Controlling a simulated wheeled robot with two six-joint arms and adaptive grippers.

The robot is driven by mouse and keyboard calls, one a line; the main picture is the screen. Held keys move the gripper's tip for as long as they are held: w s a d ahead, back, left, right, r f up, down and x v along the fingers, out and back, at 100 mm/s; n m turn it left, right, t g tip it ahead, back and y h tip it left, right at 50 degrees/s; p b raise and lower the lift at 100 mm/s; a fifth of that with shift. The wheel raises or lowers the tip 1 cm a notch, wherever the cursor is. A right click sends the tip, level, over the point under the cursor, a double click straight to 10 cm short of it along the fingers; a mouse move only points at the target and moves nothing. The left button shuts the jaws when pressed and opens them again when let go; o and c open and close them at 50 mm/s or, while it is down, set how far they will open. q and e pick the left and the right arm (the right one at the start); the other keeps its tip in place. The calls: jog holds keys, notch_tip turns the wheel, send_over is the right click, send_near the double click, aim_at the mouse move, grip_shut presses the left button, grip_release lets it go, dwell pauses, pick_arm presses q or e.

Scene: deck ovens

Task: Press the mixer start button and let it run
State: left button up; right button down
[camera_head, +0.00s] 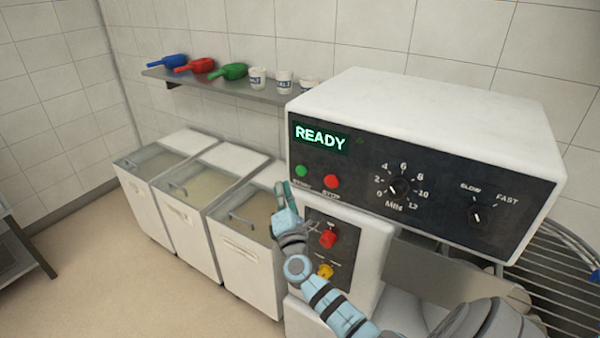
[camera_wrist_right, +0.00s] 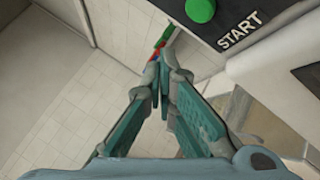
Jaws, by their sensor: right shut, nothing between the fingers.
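The mixer's control panel (camera_head: 365,165) is black under a white housing, and its display (camera_head: 320,138) reads READY. The green start button (camera_head: 301,171) is at its lower left, beside the red stop button (camera_head: 331,181). In the right wrist view the green button (camera_wrist_right: 200,10) shows at the top with the word START beside it. My right gripper (camera_head: 281,186) is shut and empty, just below and left of the green button. In the wrist view its fingertips (camera_wrist_right: 160,62) are below and left of the button, apart from it in the picture. My left gripper is out of view.
A timer dial (camera_head: 399,187) and a speed knob (camera_head: 477,215) are right of the buttons. A lower panel has a red knob (camera_head: 328,238) and a yellow one (camera_head: 325,271). Several flour bins (camera_head: 165,220) stand left. A wall shelf (camera_head: 215,84) holds scoops and cups.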

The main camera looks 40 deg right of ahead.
aim_at(294, 179)
jog(key=shift+w+d+b, duration=0.2)
jog(key=shift+d, duration=0.5)
jog(key=shift+w+d+b, duration=0.2)
jog(key=shift+d+b, duration=0.05)
jog(key=shift+d, duration=0.4)
jog(key=shift+w+d+b, duration=0.2)
jog(key=shift+d, duration=0.5)
jog(key=shift+w+d+b, duration=0.15)
jog(key=shift+d+b, duration=0.15)
jog(key=shift+d, duration=0.1)
jog(key=shift+w+d+b, duration=0.1)
jog(key=shift+d+b, duration=0.2)
jog(key=shift+d, duration=0.1)
dwell(0.3)
dwell(0.4)
jog(key=shift+s+a, duration=0.25)
jog(key=shift+a, duration=0.55)
jog(key=shift+a+p, duration=0.1)
jog(key=shift+p, duration=0.2)
